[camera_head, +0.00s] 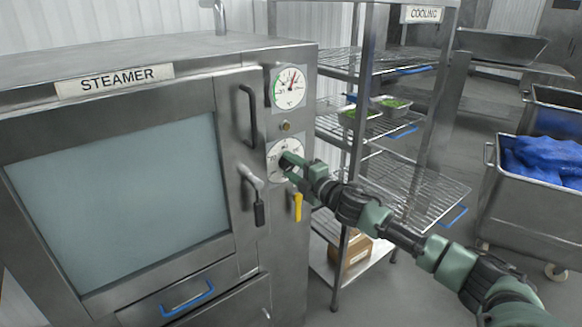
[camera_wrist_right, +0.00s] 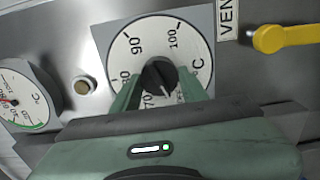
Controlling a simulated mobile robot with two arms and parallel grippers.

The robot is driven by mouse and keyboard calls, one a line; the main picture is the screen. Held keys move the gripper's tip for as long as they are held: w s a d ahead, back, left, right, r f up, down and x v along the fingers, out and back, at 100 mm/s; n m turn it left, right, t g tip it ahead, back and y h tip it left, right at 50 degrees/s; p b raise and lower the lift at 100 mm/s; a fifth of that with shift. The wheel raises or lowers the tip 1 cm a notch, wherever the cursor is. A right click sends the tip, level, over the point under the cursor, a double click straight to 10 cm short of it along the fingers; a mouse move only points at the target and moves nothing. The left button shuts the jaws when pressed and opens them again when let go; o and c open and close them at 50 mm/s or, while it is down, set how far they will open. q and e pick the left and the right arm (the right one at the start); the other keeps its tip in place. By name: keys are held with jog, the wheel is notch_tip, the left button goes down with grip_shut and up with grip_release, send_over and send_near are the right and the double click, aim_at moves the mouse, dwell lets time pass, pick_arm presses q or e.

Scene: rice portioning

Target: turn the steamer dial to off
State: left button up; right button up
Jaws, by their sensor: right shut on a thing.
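The steamer (camera_head: 120,190) stands at the left with its glass door shut. Its temperature dial, a white face with a black knob, sits on the right-hand panel; the dial face (camera_head: 273,159) is partly covered by my gripper. In the wrist view the dial face (camera_wrist_right: 189,55) shows 70, 80, 90, 100 and °C, and the black knob (camera_wrist_right: 158,74) has a pale mark pointing towards the picture's bottom. My right gripper (camera_head: 289,161) has its green fingers on either side of the knob, shut on it. The lower dial markings are partly hidden. My left gripper is not in view.
A round gauge (camera_head: 289,87) sits above the dial, with a small brass button (camera_head: 285,126) between. A yellow lever (camera_head: 298,207) is below, and door handles (camera_head: 253,190) are to the left. A wire rack (camera_head: 365,120) stands right of the steamer.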

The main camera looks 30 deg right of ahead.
jog(key=shift+f+n, duration=0.2)
jog(key=shift+n, duration=0.8)
jog(key=o, duration=1.4)
jog(key=shift+r, duration=0.1)
jog(key=shift+s+d+b, duration=0.2)
jog(key=shift+s+b, duration=0.5)
jog(key=shift+s, duration=1.25)
jog(key=shift+s+d+b, duration=0.15)
jog(key=shift+s+b, duration=0.55)
jog(key=shift+s, duration=1.25)
